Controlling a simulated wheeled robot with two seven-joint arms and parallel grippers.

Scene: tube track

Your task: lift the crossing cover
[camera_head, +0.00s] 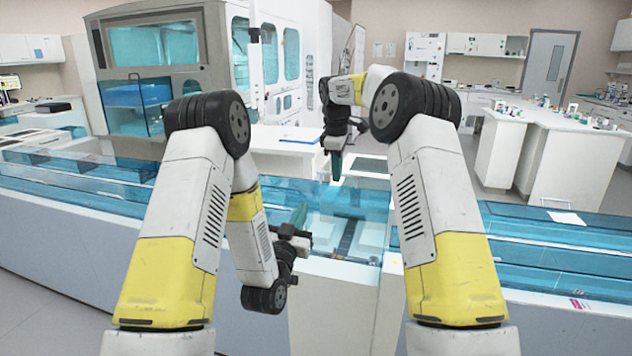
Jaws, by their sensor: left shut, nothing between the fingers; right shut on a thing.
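The crossing cover (335,204) is a clear blue box-like panel over the middle of the track, between my two forearms. My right gripper (336,177) points down from above, shut on the cover at its far upper edge. The exact contact is too small to make out. My forearms hide parts of the track on both sides of the crossing.
Blue-covered track (545,247) runs off to the right, and more track (75,188) runs left. A large white machine (150,60) stands behind at left. White counters (560,150) with small items stand at back right. The floor beyond the track at right is clear.

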